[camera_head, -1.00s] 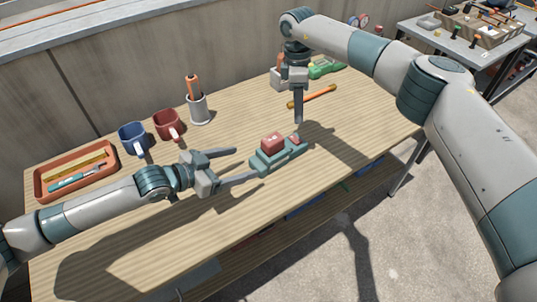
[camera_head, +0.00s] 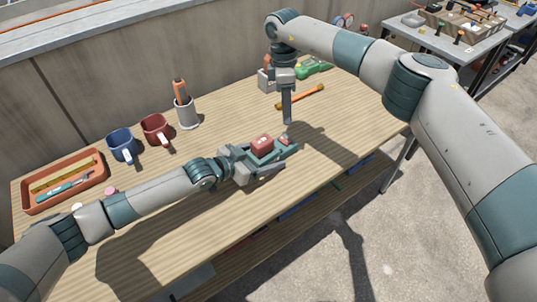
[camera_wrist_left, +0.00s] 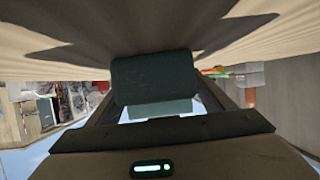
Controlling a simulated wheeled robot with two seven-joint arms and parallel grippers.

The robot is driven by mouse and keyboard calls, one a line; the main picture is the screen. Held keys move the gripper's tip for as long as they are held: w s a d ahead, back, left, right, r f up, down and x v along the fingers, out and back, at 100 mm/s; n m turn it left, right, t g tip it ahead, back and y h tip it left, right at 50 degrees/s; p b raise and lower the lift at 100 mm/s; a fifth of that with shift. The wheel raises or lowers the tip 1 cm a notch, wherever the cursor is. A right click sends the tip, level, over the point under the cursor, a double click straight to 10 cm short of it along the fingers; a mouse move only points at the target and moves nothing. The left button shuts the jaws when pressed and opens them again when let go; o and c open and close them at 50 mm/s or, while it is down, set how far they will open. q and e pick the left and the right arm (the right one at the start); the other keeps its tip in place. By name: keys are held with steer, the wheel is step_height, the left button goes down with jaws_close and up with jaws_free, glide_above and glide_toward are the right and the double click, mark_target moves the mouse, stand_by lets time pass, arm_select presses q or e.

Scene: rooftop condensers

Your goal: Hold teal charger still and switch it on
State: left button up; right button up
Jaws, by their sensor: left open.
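The teal charger (camera_head: 283,152) stands on the wooden table with a red battery block (camera_head: 262,145) on top and a small red part (camera_head: 283,139) at its far right end. My left gripper (camera_head: 266,160) is open, with its fingers along either side of the charger; the far finger is mostly hidden. The left wrist view shows the charger's dark teal end (camera_wrist_left: 152,78) between the fingers; contact cannot be told. My right gripper (camera_head: 288,121) points down above the table just behind the charger's right end. Its fingers are seen edge-on, so their gap is hidden.
A blue mug (camera_head: 122,146), a red mug (camera_head: 156,130) and a pen cup (camera_head: 187,113) stand at the back left. An orange tray (camera_head: 62,203) is at far left. An orange-handled tool (camera_head: 300,97) and a green object (camera_head: 314,68) lie behind my right gripper. The front right tabletop is clear.

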arm_select(q)
steer(key=shift+w+d+f, duration=0.2)
steer(key=shift+w+d, duration=0.2)
steer(key=shift+d, duration=0.1)
steer(key=c, duration=1.5)
arm_select(e)
steer(key=shift+r, duration=0.1)
jaws_close()
steer(key=r+n, duration=0.1)
steer(key=n, duration=0.1)
steer(key=r+n, duration=0.2)
steer(key=n, duration=0.1)
steer(key=r+n, duration=0.2)
steer(key=n, duration=0.1)
steer(key=shift+w+a, duration=0.15)
steer(key=shift+w, duration=0.05)
